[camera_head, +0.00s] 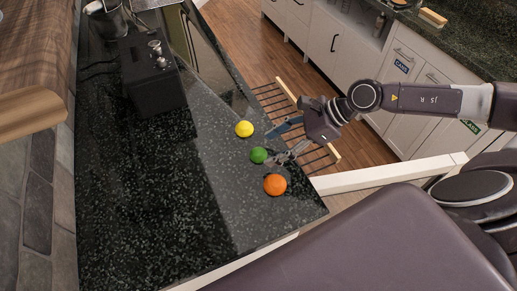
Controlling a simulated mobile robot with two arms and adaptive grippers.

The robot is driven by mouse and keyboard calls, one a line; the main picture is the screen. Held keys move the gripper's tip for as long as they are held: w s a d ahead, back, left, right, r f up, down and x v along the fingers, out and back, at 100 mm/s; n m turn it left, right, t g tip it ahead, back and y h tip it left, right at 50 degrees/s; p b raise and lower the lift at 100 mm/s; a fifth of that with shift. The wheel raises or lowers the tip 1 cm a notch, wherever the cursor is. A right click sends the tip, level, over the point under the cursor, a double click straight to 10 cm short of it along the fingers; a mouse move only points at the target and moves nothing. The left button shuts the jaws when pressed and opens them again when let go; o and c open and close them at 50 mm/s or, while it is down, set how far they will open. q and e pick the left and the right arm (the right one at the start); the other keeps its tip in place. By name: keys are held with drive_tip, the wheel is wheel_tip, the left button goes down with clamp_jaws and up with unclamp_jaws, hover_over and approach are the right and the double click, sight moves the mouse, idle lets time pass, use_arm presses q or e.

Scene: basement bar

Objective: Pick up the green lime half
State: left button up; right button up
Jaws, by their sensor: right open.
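The green lime half (258,155) is a small green round shape on the dark speckled counter (190,215), near its right edge. It sits between a yellow fruit and an orange one. My right gripper (273,147) reaches in from the right with its fingers spread apart and empty. Its fingertips point left toward the lime, and the lower fingertip is very close to the lime's right side. I cannot tell whether they touch. My left gripper is not in view.
A yellow lemon (244,129) lies just above the lime, and an orange (275,184) just below it. A black box-shaped machine with metal fittings (152,80) stands at the upper left. The counter's left and lower parts are clear.

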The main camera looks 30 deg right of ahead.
sight(258, 153)
drive_tip(key=shift+x, duration=1.35)
drive_tip(key=c, duration=1)
drive_tip(key=shift+c, duration=0.4)
drive_tip(key=shift+r, duration=0.2)
